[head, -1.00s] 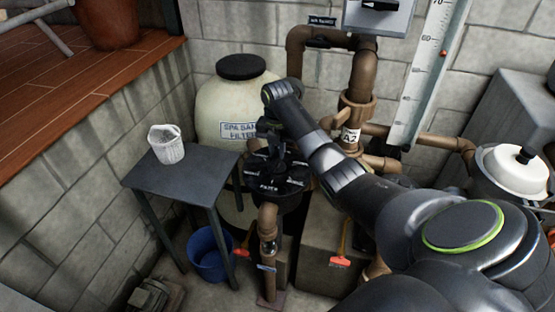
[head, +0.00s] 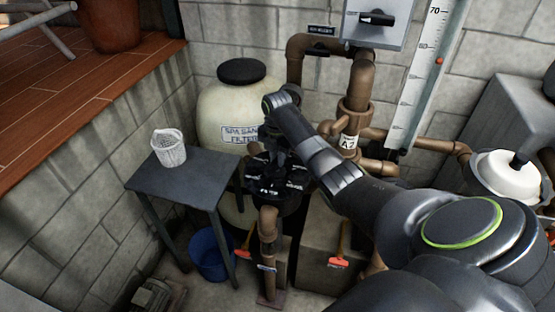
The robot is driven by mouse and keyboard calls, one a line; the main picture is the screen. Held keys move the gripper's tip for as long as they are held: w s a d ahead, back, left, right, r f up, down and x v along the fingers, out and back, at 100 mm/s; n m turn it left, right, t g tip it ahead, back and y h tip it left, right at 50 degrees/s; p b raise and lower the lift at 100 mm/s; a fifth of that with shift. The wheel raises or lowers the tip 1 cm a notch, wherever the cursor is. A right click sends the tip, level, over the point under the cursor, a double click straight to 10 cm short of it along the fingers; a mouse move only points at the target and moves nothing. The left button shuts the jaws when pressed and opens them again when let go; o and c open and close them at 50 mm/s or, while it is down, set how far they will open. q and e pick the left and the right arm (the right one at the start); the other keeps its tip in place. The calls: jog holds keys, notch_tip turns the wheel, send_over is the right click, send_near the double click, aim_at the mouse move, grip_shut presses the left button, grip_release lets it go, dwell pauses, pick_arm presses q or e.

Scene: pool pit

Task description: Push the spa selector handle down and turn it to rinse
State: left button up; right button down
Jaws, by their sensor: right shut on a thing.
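The spa selector is the black round valve head (head: 290,196) with pale lettering around its top, in front of the cream spa sand filter tank (head: 222,112). My right arm comes in from the lower right and reaches down over it. My right gripper (head: 272,152) is at the top of the valve, shut on the selector handle. The handle is mostly hidden by the dark gripper, and its exact angle cannot be read. The lettering is too small to read surely. My left gripper is not in view.
A dark side table (head: 186,181) with a white basket (head: 168,148) stands left of the valve. A blue bucket (head: 209,254) is under it. Brown pipes (head: 268,240) run below and behind the valve. A grey switch box (head: 376,22) is on the back wall.

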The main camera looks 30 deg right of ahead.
jog(key=m+p, duration=0.4)
jog(key=m, duration=0.1)
jog(key=shift+s+a+m, duration=0.1)
jog(key=shift+m, duration=0.3)
jog(key=shift+m+p, duration=0.45)
jog(key=shift+m, duration=0.45)
jog(key=shift+f+m, duration=0.2)
jog(key=shift+m, duration=0.1)
jog(key=c, duration=1.2)
grip_release()
jog(key=shift+c, duration=0.2)
jog(key=shift+r, duration=0.15)
notch_tip(320, 180, up, 7)
jog(key=p, duration=0.6)
jog(key=shift+r+p, duration=0.1)
jog(key=shift+p, duration=0.25)
